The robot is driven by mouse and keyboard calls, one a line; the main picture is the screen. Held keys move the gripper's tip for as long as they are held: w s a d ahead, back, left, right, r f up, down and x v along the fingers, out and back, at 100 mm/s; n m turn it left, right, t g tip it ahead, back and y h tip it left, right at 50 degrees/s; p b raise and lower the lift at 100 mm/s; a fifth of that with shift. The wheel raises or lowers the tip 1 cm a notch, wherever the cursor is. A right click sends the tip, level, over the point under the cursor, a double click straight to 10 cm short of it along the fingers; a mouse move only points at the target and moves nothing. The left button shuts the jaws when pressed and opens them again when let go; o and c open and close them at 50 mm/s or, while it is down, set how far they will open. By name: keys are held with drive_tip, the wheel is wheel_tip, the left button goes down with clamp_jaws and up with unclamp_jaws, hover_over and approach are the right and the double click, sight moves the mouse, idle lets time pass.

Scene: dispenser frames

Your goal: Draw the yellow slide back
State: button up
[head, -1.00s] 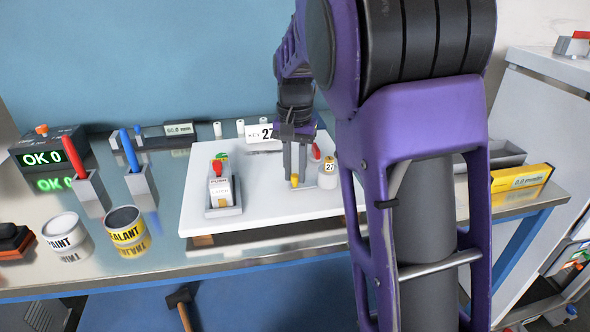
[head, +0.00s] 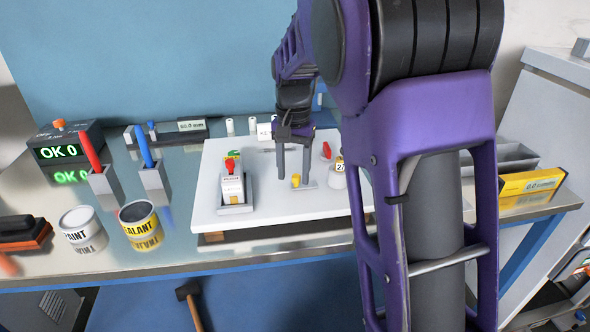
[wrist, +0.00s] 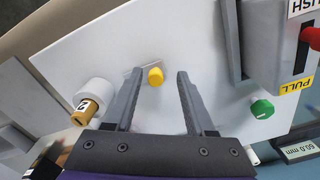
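The yellow slide (head: 295,179) is a small round yellow knob on a short grey plate set in the white board. It also shows in the wrist view (wrist: 155,76), at one end of the grey plate (wrist: 131,73), which extends to the left there. My gripper (head: 293,182) is open, its two fingers pointing down on either side of the knob. In the wrist view the fingers (wrist: 160,72) stand apart from the knob, with a clear gap on both sides. I cannot tell how high the fingertips are above the board.
The white board (head: 215,200) carries a red-handled PUSH/PULL block (head: 232,188) on the left and a white numbered cylinder (head: 337,178) close right of my gripper. A green knob (wrist: 262,108) stands near the block. Paint (head: 81,228) and sealant (head: 140,222) cans stand left of the board.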

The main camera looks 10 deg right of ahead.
sight(294, 176)
wheel_tip(294, 176, up, 17)
drive_tip(key=p, duration=0.3)
drive_tip(key=shift+r+p, duration=0.2)
drive_tip(key=shift+p, duration=0.2)
